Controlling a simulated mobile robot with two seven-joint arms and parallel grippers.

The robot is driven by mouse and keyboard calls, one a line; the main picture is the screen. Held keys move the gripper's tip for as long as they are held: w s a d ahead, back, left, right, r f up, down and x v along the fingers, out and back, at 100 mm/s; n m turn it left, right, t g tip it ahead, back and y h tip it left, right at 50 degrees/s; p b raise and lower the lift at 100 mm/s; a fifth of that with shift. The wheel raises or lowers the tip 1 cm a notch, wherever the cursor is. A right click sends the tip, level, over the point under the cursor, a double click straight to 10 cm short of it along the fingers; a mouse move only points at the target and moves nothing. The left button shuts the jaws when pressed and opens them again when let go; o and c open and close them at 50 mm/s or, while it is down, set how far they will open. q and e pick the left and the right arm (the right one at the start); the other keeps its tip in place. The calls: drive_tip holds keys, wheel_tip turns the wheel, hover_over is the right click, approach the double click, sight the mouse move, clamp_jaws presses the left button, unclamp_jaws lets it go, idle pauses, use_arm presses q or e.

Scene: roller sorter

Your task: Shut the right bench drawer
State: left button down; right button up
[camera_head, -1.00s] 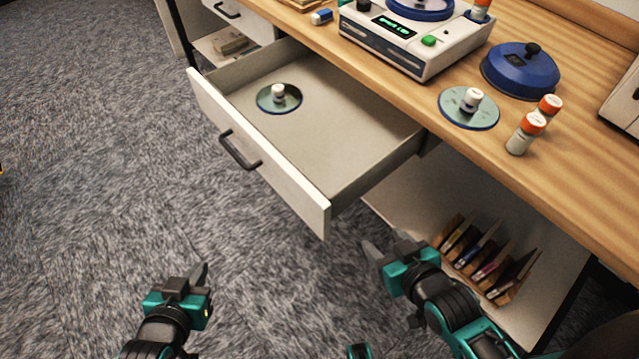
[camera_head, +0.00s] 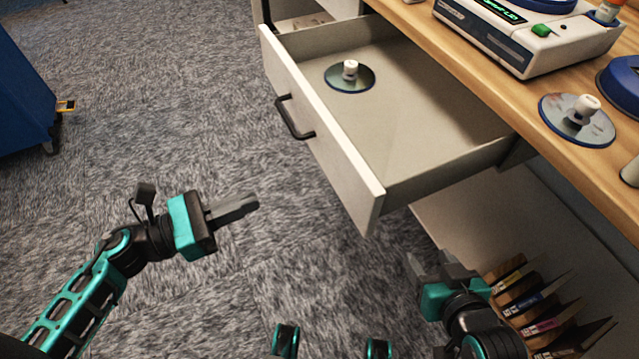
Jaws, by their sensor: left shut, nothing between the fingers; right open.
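The right bench drawer (camera_head: 322,135) is pulled well out from under the wooden bench. Its white front has a black bar handle (camera_head: 293,118). A round metal disc with a white knob (camera_head: 350,78) lies inside the drawer. My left gripper (camera_head: 250,204) is shut and empty, over the carpet to the left of and below the drawer front, apart from it. My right gripper (camera_head: 428,262) is open and empty, below the drawer's near corner and beside the rack under the bench.
The wooden bench top (camera_head: 470,75) holds a white device (camera_head: 520,38), another disc with a knob (camera_head: 577,118) and a blue lid (camera_head: 622,85). A rack of thin upright items (camera_head: 530,305) stands below. A blue cabinet (camera_head: 22,95) stands far left. Carpet before the drawer is clear.

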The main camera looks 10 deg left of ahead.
use_arm(q)
approach(337, 171)
drive_tip(key=shift+m, duration=0.4)
drive_tip(key=p+x, duration=0.1)
drive_tip(key=x, duration=0.4)
drive_tip(key=shift+w+d+r, duration=0.1)
drive_tip(key=shift+w+d, duration=0.1)
drive_tip(key=shift+d, duration=0.15)
drive_tip(key=shift+w+d, duration=0.25)
drive_tip(key=shift+d, duration=0.2)
